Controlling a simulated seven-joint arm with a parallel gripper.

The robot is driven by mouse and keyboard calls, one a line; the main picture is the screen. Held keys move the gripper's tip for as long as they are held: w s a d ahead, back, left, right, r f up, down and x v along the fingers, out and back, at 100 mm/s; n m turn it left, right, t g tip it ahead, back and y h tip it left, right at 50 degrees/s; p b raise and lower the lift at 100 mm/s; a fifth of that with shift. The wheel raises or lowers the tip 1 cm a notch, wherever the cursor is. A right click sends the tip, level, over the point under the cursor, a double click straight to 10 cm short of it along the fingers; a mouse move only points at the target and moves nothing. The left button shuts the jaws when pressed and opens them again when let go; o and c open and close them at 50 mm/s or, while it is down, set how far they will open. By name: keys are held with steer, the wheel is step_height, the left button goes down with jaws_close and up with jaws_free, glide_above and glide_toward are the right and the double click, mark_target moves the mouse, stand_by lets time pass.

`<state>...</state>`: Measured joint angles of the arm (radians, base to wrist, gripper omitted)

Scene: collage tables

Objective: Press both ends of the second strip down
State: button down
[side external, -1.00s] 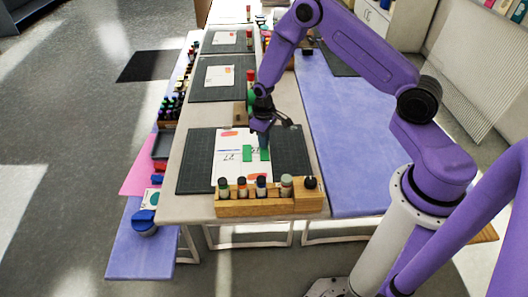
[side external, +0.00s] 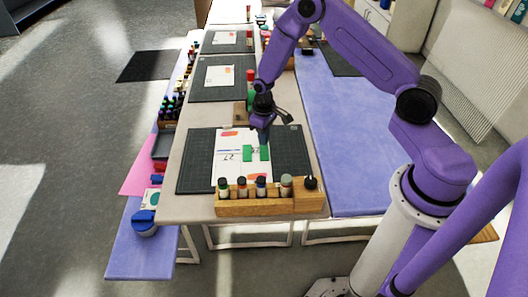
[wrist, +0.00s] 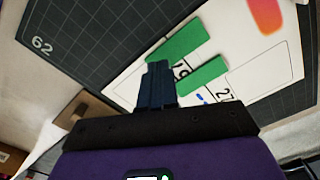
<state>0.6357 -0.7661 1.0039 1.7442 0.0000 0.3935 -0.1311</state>
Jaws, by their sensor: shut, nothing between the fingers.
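Two green strips lie on the white printed sheet (side external: 228,165), roughly parallel with a gap between them. In the side view they are a left strip (side external: 247,153) and a right strip (side external: 265,154). In the wrist view one strip (wrist: 183,40) lies farther from my gripper body and the other (wrist: 204,75) lies nearer. My gripper (side external: 263,142) is shut and empty, pointing down over the far end of the right strip. In the wrist view its closed fingertips (wrist: 158,65) cover part of the area by the strip ends. I cannot tell whether they touch.
The sheet lies on a dark cutting mat (side external: 195,165). A wooden rack (side external: 245,207) with several bottles stands at the table's front edge. More mats with sheets lie farther back.

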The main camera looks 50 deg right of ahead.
mark_target(264, 157)
steer(key=shift+r, duration=2.75)
steer(key=shift+s+a+r, duration=0.55)
steer(key=shift+s+a, duration=1.1)
steer(key=shift+s, duration=0.05)
steer(key=shift+f, duration=3.25)
steer(key=shift+f, duration=0.85)
steer(key=shift+r, duration=0.1)
steer(key=shift+r, duration=3.45)
steer(key=shift+a, duration=0.1)
